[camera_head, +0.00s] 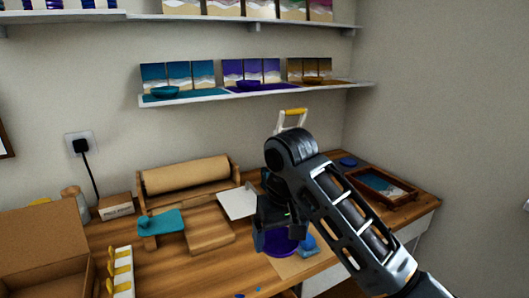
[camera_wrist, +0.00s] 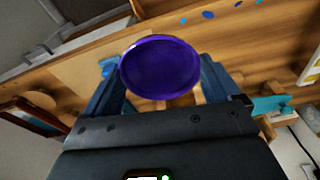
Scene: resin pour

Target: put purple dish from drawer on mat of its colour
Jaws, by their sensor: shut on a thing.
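My gripper (camera_head: 280,222) is shut on a purple dish (camera_wrist: 160,68) and holds it by its rim above the wooden worktop. In the head view the held dish (camera_head: 275,243) shows below the jaws, partly hidden by my gripper. On the lower wall shelf a purple mat (camera_head: 273,86) lies in front of purple-and-white panels, with another purple dish (camera_head: 247,84) on its left part. My gripper is below and in front of this shelf. I cannot make out the drawer's inside in these views.
The lower shelf (camera_head: 210,97) also has a teal dish (camera_head: 164,92) and a brown dish (camera_head: 311,80) on either side of the purple mat. A paper roll (camera_head: 186,174), a teal piece (camera_head: 161,223), an open cardboard box (camera_head: 40,250) and a framed tray (camera_head: 380,187) crowd the worktop.

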